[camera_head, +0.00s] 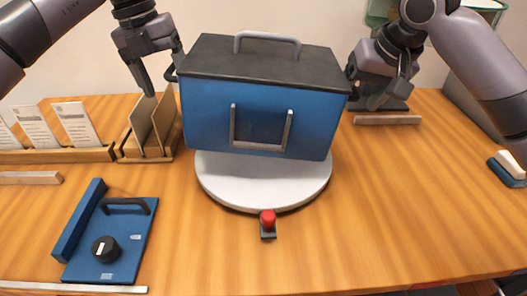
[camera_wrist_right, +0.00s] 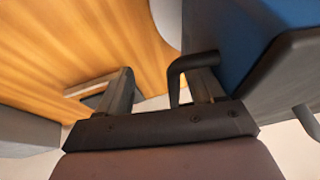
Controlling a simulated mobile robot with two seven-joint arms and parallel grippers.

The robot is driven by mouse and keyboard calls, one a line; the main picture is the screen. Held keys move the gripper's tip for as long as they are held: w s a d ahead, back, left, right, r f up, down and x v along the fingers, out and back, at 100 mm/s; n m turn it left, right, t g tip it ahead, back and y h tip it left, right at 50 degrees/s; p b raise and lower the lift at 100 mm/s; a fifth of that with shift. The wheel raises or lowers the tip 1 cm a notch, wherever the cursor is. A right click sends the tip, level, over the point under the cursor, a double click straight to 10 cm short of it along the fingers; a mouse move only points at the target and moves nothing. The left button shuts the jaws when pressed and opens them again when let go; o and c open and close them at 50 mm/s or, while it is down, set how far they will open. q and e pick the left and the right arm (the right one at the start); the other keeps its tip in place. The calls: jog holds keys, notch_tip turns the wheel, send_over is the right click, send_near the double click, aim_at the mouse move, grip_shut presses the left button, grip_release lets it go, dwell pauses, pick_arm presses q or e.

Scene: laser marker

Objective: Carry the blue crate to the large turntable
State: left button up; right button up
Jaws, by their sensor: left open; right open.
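The blue crate (camera_head: 208,125) with a dark lid and grey handles is upright over the round white large turntable (camera_head: 265,195) and appears to rest on it. My left gripper (camera_head: 161,76) is open at the crate's left side, next to the dark side handle there. My right gripper (camera_head: 376,97) is open at the crate's right side. In the right wrist view, the dark right side handle (camera_wrist_right: 177,80) lies between the fingers of the right gripper (camera_wrist_right: 160,88), near the right-hand finger. I cannot tell whether the left handle lies between the left fingers.
A red button (camera_head: 267,220) stands in front of the turntable. A blue panel (camera_head: 122,250) with a black knob lies at the front left. A wooden holder (camera_head: 152,135) is close below my left gripper. A blue brush-like item (camera_head: 507,168) lies at the far right. The front right table is clear.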

pick_arm(q)
jog(key=shift+d, duration=0.25)
pick_arm(e)
jog(key=shift+v, duration=1.95)
jog(key=shift+w+a, duration=0.15)
pick_arm(q)
jog(key=shift+s, duration=0.1)
jog(key=c, duration=0.9)
jog(key=shift+a, duration=0.15)
pick_arm(e)
jog(key=shift+r, duration=0.1)
pick_arm(q)
notch_tip(320, 180, up, 9)
jog(key=a+p, duration=0.1)
jog(key=p, duration=0.7)
jog(key=shift+a+f+p, duration=0.15)
jog(key=shift+a+p, duration=0.2)
jog(key=shift+a, duration=0.05)
pick_arm(e)
notch_tip(320, 180, up, 8)
jog(key=shift+r, duration=0.2)
